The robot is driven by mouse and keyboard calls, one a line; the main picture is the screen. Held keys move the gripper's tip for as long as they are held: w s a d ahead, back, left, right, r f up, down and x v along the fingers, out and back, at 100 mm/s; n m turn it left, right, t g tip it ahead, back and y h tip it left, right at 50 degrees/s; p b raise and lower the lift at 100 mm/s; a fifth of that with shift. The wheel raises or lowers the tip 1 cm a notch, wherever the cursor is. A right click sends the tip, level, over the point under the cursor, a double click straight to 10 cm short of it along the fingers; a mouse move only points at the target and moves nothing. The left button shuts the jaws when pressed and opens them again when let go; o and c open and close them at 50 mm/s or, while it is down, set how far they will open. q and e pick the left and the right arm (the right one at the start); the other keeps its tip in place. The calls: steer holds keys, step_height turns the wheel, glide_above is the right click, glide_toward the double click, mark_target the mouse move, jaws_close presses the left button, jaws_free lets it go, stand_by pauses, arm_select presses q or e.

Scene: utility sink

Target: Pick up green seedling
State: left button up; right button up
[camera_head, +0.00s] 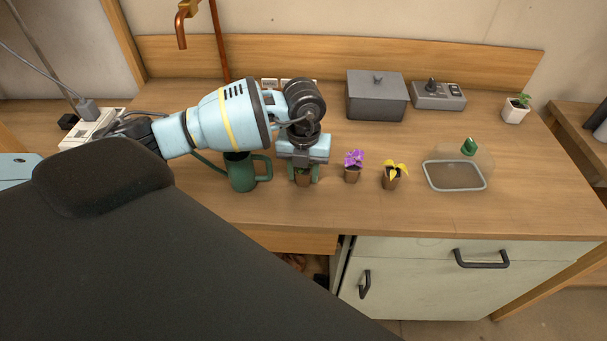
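A small brown pot (303,179) stands on the wooden counter, right of the green mug. My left gripper (303,174) points down over it, with one teal finger on each side of the pot. The gripper body covers the top of this pot, so any green seedling in it is hidden. I cannot tell whether the fingers press on the pot or stand just clear of it. My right gripper is not in view.
A green mug (241,174) stands close to my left gripper. Pots with a purple plant (353,161) and a yellow plant (394,171) stand to the right, then a clear-covered tray (455,188). A grey box (377,100) and a white potted plant (514,113) are behind.

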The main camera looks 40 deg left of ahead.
arm_select(q)
steer(key=c, duration=0.6)
steer(key=shift+o, duration=0.2)
steer(key=shift+r, duration=0.15)
step_height(320, 180, up, 10)
steer(key=shift+f, duration=0.15)
